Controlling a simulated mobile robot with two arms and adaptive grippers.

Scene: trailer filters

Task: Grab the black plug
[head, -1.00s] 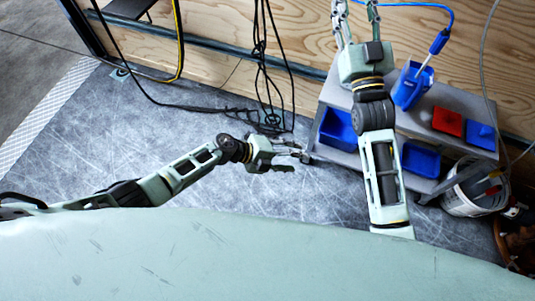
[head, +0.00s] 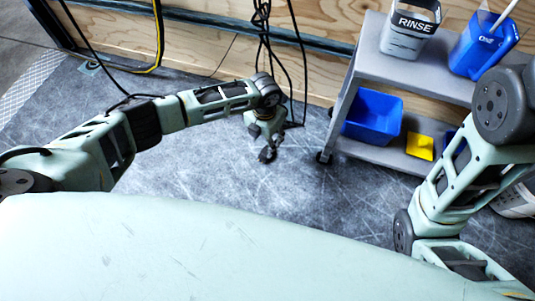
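Black cables (head: 299,55) hang in front of the plywood wall and reach down toward the floor. I cannot make out a separate black plug; the cables' lower part is partly behind my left arm and gripper. My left gripper (head: 267,155) points down over the grey floor, near the cables' lower ends. Its fingers are small and dark, and whether they are open or shut is unclear. My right arm is folded at the right edge, and its gripper is out of view.
A grey two-level cart (head: 372,75) stands at the right. It holds a RINSE container (head: 405,38), a blue container (head: 482,48), a blue bin (head: 372,116) and a yellow item (head: 420,146). A yellow cable (head: 158,35) hangs at the left. The middle floor is open.

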